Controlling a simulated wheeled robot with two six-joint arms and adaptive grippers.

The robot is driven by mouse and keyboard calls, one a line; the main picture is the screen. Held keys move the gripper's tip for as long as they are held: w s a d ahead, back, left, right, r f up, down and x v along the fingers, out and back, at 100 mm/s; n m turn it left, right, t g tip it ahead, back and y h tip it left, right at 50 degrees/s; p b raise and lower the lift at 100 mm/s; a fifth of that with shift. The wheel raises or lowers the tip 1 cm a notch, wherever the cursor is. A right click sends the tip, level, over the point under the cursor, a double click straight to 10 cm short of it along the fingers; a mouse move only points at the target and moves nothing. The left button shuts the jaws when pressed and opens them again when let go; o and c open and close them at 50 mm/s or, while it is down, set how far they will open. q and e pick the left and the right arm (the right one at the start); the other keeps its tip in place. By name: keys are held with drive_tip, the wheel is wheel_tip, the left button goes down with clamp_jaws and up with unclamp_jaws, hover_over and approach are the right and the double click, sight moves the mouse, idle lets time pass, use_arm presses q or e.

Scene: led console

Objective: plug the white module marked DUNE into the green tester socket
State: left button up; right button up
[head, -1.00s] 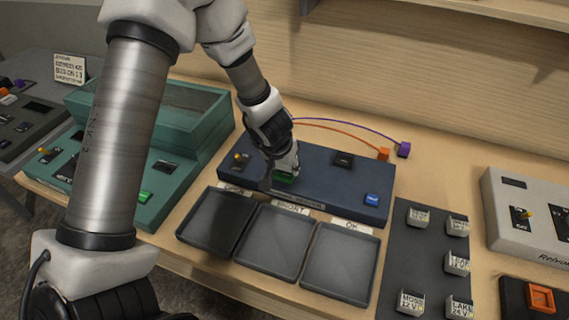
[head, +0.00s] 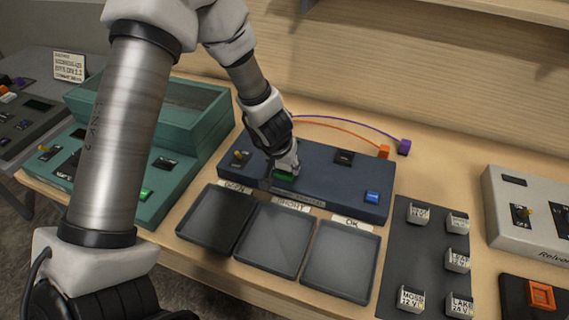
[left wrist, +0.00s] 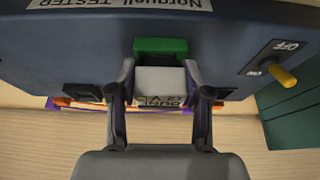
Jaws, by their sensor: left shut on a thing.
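My left gripper (head: 284,166) is over the blue tester at its green socket (head: 284,177). In the left wrist view, its two fingers (left wrist: 160,78) are shut on the sides of a white module (left wrist: 160,86). The module's label is upside down in that view and seems to read DUNE. The module is right at the green socket (left wrist: 160,46), overlapping its edge in the picture; I cannot tell how deep it sits. In the head view the hand hides the module. My right gripper is not in view.
The blue tester (head: 330,188) also has a toggle switch (head: 240,156) and a blue socket (head: 372,197). Three empty trays (head: 340,262) lie in front. A dark board (head: 430,272) to the right holds several white modules. Orange and purple cables (head: 350,130) run behind the tester.

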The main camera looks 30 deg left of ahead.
use_arm(q)
drive_tip(key=shift+s+d+f, duration=0.15)
drive_tip(key=shift+s+f, duration=0.25)
drive_tip(key=shift+f, duration=0.15)
drive_tip(key=shift+o, duration=0.3)
drive_tip(key=shift+s+d+f+b, duration=0.15)
drive_tip(key=shift+s+f+b, duration=0.15)
drive_tip(key=shift+b, duration=0.25)
drive_tip(key=o, duration=1)
drive_tip(key=shift+w+f, duration=0.1)
drive_tip(key=shift+c, duration=0.2)
drive_tip(key=o, duration=0.3)
drive_tip(key=shift+w+f, duration=0.15)
drive_tip(key=shift+w, duration=0.1)
drive_tip(key=shift+w+a+f, duration=0.2)
drive_tip(key=shift+w+a, duration=0.1)
drive_tip(key=shift+w, duration=0.1)
drive_tip(key=shift+s+r, duration=0.25)
drive_tip(key=shift+r, duration=0.15)
drive_tip(key=o, duration=0.4)
drive_tip(key=shift+w+f, duration=0.1)
drive_tip(key=shift+w, duration=0.15)
drive_tip(key=shift+c, duration=0.2)
